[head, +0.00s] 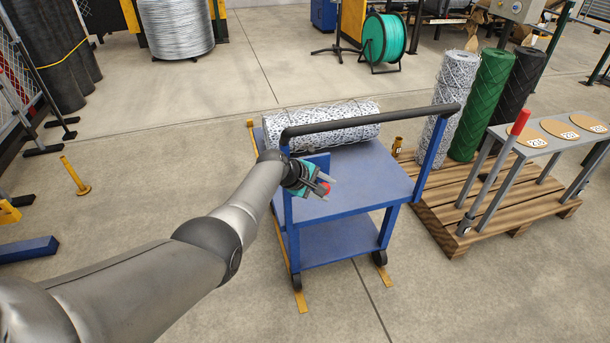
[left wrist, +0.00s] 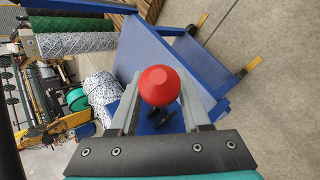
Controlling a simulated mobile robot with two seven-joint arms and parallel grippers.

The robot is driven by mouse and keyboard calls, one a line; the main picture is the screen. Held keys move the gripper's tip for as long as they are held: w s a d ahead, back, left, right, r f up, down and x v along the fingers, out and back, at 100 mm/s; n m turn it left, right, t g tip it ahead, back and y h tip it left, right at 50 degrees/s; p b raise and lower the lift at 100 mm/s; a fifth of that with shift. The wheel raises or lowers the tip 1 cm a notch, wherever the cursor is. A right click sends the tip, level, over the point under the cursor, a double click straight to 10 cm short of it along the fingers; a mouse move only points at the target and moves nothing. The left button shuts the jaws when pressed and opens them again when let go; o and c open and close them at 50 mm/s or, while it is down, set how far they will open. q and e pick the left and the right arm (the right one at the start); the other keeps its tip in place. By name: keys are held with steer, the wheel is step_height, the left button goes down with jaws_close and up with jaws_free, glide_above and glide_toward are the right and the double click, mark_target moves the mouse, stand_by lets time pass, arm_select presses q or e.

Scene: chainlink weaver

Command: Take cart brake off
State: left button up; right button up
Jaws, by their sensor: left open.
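The blue cart (head: 350,195) stands on the floor in the middle of the head view, with a black push handle (head: 375,120) on its near side. A red ball knob, seen as the cart's brake knob (head: 324,189), is at the handle side near the left post. My left gripper (head: 329,184) is open at this knob. In the left wrist view the red knob (left wrist: 160,86) lies between the two grey fingers, with a gap visible toward each side. Dark parts show behind the knob; its mounting is partly hidden. My right gripper is not in view.
A wire mesh roll (head: 335,125) lies on the cart's far side. Yellow floor strips (head: 300,302) run beside the cart. A wooden pallet (head: 440,215) with upright rolls and a grey stand (head: 548,133) is close on the right.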

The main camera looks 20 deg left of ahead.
arm_select(q)
steer(key=p+v, duration=0.8)
steer(key=v, duration=0.6)
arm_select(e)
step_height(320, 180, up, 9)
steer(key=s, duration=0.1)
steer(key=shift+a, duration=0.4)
arm_select(q)
steer(key=shift+r, duration=0.1)
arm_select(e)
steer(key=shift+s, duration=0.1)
